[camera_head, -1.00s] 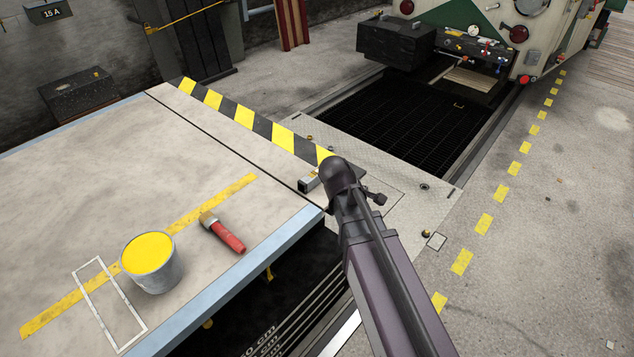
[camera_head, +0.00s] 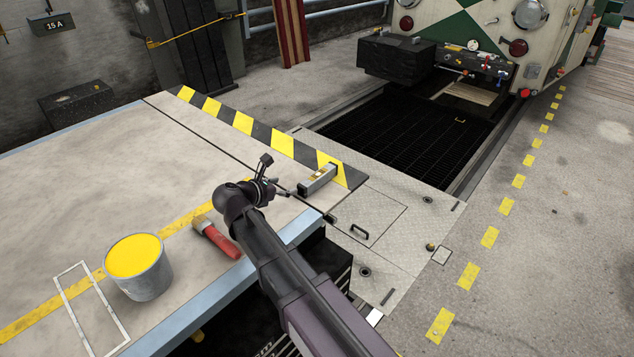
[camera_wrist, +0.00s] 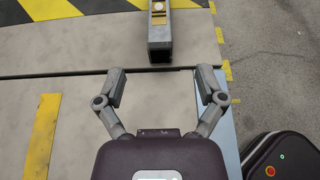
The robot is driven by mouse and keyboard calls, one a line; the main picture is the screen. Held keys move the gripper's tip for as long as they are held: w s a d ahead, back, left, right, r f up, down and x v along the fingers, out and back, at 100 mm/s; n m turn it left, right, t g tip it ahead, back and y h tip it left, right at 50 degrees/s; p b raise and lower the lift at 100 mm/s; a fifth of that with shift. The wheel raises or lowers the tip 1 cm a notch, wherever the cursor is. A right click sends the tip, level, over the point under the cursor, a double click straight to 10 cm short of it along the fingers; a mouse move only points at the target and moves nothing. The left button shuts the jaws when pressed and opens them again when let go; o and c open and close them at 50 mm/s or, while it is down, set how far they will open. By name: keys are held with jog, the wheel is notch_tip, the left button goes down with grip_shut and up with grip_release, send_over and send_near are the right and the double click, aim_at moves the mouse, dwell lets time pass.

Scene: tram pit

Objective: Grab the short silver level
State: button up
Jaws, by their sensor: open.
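The short silver level (camera_head: 318,179) is a small grey bar with a yellowish vial on top. It lies on the platform near its front right corner, beside the yellow-black striped edge. In the wrist view the level (camera_wrist: 160,38) is at the top centre, its near end facing me. My gripper (camera_wrist: 160,88) is open and empty, with its fingers spread and the level ahead of the gap between them, apart from it. In the head view my gripper (camera_head: 277,187) is just left of the level, partly hidden by my own wrist.
A yellow paint can (camera_head: 142,268) and a red-handled brush (camera_head: 216,238) stand and lie on the platform (camera_head: 120,180). A narrow seam crosses the platform near the level. A dark grated pit (camera_head: 410,133) and a metal hatch plate (camera_head: 385,225) lie beyond its right edge.

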dwell(0.3)
jog(key=b, duration=0.3)
send_near(314, 177)
jog(key=x, duration=0.3)
jog(key=shift+d+f, duration=0.15)
jog(key=shift+f, duration=0.25)
jog(key=shift+x, duration=0.75)
jog(key=shift+r, duration=0.15)
jog(key=shift+b+x, duration=0.95)
jog(key=shift+x, duration=1.75)
jog(key=shift+w+r, duration=0.15)
jog(key=shift+r, duration=0.05)
grip_shut()
